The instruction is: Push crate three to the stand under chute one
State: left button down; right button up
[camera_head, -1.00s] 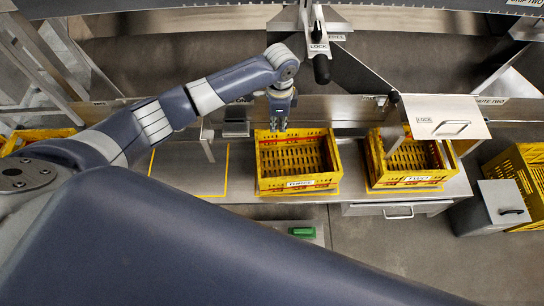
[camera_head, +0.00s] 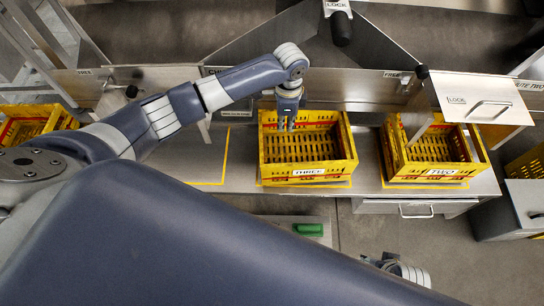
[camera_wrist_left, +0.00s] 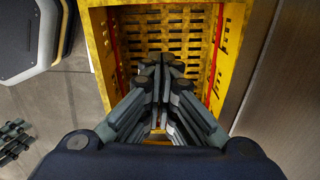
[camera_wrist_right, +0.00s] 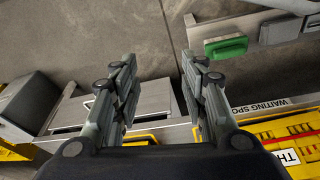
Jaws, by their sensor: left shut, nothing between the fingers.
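Crate three (camera_head: 308,172) is a yellow slatted crate with a "THREE" label, upright on the metal bench in the head view. My left gripper (camera_head: 288,120) is shut and empty, pointing down at the crate's back left part. In the left wrist view its fingers (camera_wrist_left: 163,72) are over the crate's slatted interior (camera_wrist_left: 232,45); contact is unclear. My right gripper (camera_wrist_right: 158,65) is open and empty in the right wrist view, where part of crate three (camera_wrist_right: 295,128) shows at the right. No label for chute one is readable; which stand is under it is unclear.
Crate two (camera_head: 440,172) stands to the right, under a "LOCK" box (camera_head: 480,100). Another yellow crate (camera_head: 35,122) is at far left. A yellow-outlined bare spot (camera_head: 212,183) lies left of crate three. A green button (camera_head: 309,230) is in front of the bench.

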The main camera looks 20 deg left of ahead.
pick_arm(q)
notch_tip(320, 180, down, 6)
jog(key=b, duration=0.4)
pick_arm(e)
jog(key=w+v, duration=0.1)
jog(key=v, duration=0.8)
pick_arm(q)
jog(key=b, duration=0.3)
send_over(283, 158)
notch_tip(283, 158, down, 5)
jog(key=shift+f, duration=0.1)
notch_tip(283, 158, down, 5)
jog(key=shift+b, duration=0.65)
jog(key=a, duration=0.1)
jog(key=s+a, duration=0.1)
jog(key=shift+a, duration=0.3)
jog(key=shift+s+a+r, duration=0.2)
jog(key=shift+a, duration=0.35)
pick_arm(e)
jog(key=w+a+r+t+y, duration=0.1)
jog(key=w+a+r+t, duration=0.1)
jog(key=w+t, duration=0.4)
jog(key=shift+w+a+r+t, duration=0.3)
jog(key=shift+w+a, duration=0.3)
jog(key=shift+w, duration=1.7)
pick_arm(q)
jog(key=shift+a, duration=0.1)
pick_arm(e)
jog(key=shift+s, duration=0.1)
